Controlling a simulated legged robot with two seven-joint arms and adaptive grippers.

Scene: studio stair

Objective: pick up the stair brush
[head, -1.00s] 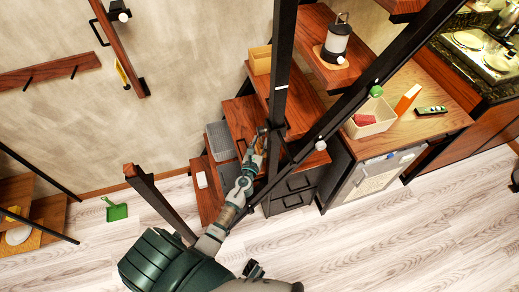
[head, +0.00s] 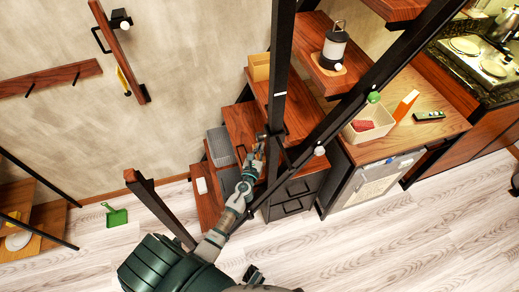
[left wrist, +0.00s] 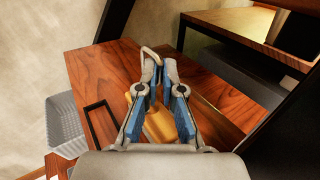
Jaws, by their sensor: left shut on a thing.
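My left gripper (head: 258,146) reaches in over the wooden stair treads, beside the black post. In the left wrist view its two blue-padded fingers (left wrist: 158,85) are closed in on a yellow-tan wooden piece, which I take to be the stair brush (left wrist: 158,126). The fingers hide part of it, and its bristles cannot be made out. It shows just above or on the reddish-brown tread (left wrist: 95,75); I cannot tell whether it touches. In the head view the brush is too small to make out clearly.
The black post (head: 280,80) and slanted black rail (head: 375,85) stand close to my arm. A grey basket (head: 219,146) sits on a tread left of the gripper. A lantern (head: 335,45) stands on a higher tread. A green dustpan (head: 116,216) lies on the floor.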

